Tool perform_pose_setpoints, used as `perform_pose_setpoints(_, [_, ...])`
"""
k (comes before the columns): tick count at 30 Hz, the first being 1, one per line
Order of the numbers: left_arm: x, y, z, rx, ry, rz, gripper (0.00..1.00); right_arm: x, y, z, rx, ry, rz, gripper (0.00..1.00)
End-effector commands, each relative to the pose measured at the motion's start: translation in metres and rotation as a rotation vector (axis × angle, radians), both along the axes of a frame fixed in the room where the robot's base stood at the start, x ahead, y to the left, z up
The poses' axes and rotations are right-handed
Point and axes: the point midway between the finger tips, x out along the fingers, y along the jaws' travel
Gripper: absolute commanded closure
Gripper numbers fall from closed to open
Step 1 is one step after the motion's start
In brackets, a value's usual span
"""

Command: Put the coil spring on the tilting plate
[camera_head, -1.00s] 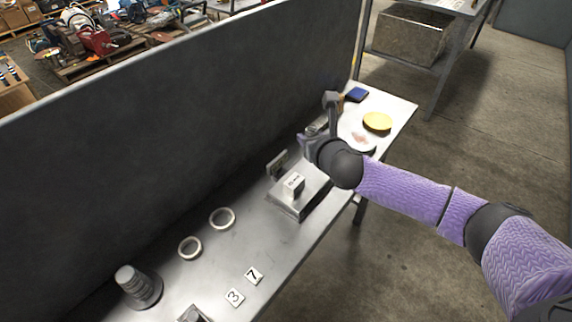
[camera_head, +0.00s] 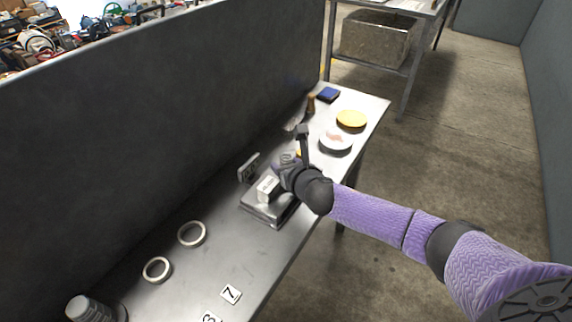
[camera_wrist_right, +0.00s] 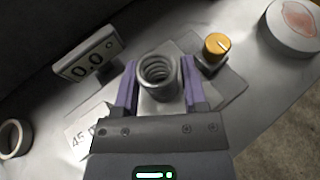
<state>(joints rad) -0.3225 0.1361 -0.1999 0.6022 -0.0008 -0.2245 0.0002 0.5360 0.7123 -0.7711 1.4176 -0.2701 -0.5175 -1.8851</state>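The coil spring (camera_wrist_right: 157,76) is a grey metal coil, upright between the purple fingers of my right gripper (camera_wrist_right: 160,92), which is shut on it. In the head view the spring (camera_head: 287,158) shows at my right gripper (camera_head: 283,169), over the far part of the tilting plate. The tilting plate (camera_head: 262,212) is a grey metal slab on the bench; in the wrist view its plate (camera_wrist_right: 226,88) shows beneath the fingers. I cannot tell whether the spring touches it. My left gripper is not in view.
A display (camera_wrist_right: 88,58) reading 0.0° stands beside the plate, with a white 45.0 label (camera_wrist_right: 84,136) and an orange knob (camera_wrist_right: 215,45). Two pale rings (camera_head: 192,233) and number tiles (camera_head: 230,294) lie nearer. A dark wall (camera_head: 140,130) runs along the bench.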

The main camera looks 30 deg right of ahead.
Motion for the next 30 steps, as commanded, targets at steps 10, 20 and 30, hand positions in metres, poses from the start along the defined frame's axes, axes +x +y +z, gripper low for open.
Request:
perform_pose_setpoints(10, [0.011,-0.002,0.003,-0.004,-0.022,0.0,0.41,-0.002,0.0,0.006,-0.002,-0.001,0.001,0.43])
perform_pose_setpoints(20, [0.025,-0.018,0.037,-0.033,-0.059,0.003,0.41,-0.066,0.004,0.035,-0.002,0.002,0.002,0.43])
perform_pose_setpoints(30, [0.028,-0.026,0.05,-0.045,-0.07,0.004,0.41,-0.11,0.006,0.05,-0.001,0.0,0.0,0.43])
